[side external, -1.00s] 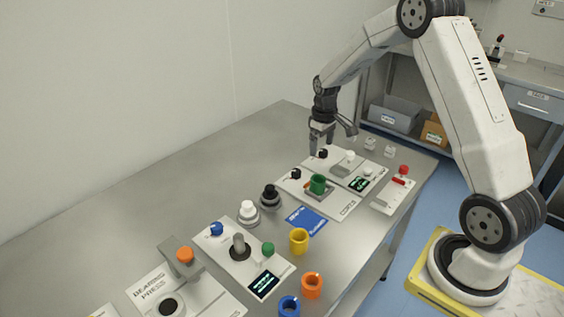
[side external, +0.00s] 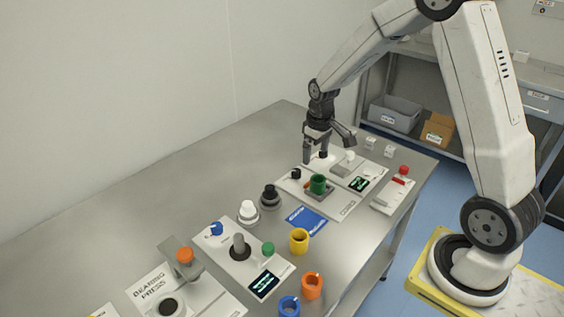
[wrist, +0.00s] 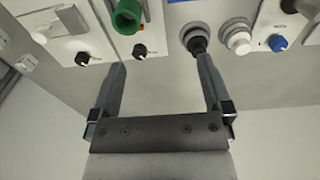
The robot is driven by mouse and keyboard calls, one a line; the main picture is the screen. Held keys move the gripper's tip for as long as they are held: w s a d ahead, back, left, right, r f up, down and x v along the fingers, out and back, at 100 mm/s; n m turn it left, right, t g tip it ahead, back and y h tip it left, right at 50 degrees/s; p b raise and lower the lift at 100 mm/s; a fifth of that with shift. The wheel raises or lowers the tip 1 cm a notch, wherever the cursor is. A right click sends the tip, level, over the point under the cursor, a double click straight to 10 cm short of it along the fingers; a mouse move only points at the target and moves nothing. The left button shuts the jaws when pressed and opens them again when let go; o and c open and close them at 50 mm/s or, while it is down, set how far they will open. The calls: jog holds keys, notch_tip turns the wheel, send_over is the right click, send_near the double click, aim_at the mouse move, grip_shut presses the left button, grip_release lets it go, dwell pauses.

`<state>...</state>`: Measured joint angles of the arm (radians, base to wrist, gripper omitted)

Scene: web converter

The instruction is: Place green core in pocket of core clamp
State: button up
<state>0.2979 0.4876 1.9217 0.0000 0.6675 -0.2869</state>
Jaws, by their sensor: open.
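The green core (side external: 318,184) stands upright on the core clamp (side external: 342,208), within its grey holder. I cannot tell how deep it sits. In the wrist view the green core (wrist: 127,18) shows at the top edge, beside the clamp's grey bracket (wrist: 153,12). My gripper (side external: 329,153) is open and empty, behind and above the core, near the black knobs of the panels. Its two fingers (wrist: 161,62) are spread wide in the wrist view, with nothing between them, and the core lies beyond them.
A neighbouring panel (side external: 361,183) with a display adjoins the clamp. A black-topped piece (side external: 269,197) and a white-topped piece (side external: 247,212) stand to the left. Yellow (side external: 299,241), orange (side external: 312,286) and blue (side external: 289,306) cores stand in front. The table's back left is clear.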

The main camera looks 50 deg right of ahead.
jog(key=s+a+r+t, duration=0.1)
jog(key=s+a+r, duration=0.1)
jog(key=s+a, duration=1)
jog(key=shift+s+a+t, duration=0.4)
jog(key=shift+s, duration=0.4)
